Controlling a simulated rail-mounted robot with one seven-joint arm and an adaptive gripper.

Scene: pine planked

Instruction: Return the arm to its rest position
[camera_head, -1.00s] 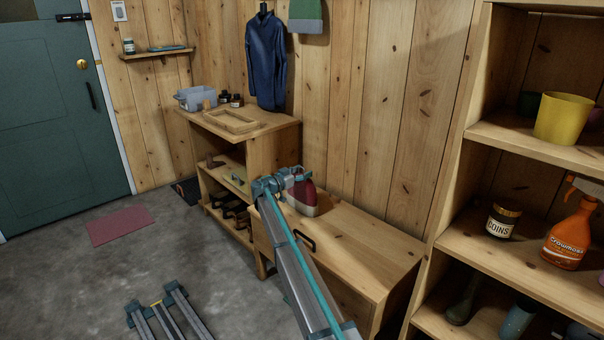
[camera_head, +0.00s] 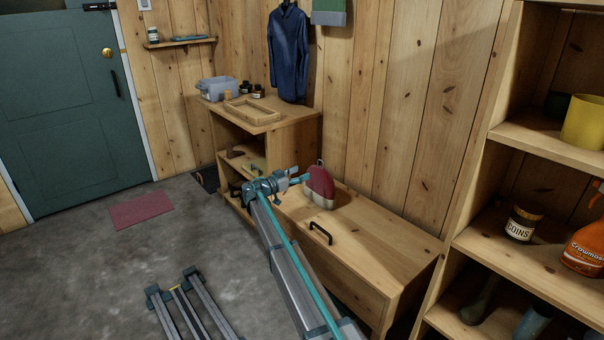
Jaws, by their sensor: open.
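My arm (camera_head: 290,265) reaches up from the bottom of the head view and bends at a teal joint over the left end of the low wooden bench (camera_head: 385,250). My gripper (camera_head: 304,178) is at the end of the short wrist, small in the picture and pointing right. It is open, with nothing seen in it. A red and pale grey bag-like object (camera_head: 320,187) stands on the bench just right of the gripper. I cannot tell whether they touch.
A wooden shelf unit (camera_head: 480,225) with a coin jar (camera_head: 523,222) and an orange spray bottle (camera_head: 587,245) stands at right. A small cabinet (camera_head: 262,113) carries a tray and jars behind the arm. The floor (camera_head: 110,265) at left is mostly clear.

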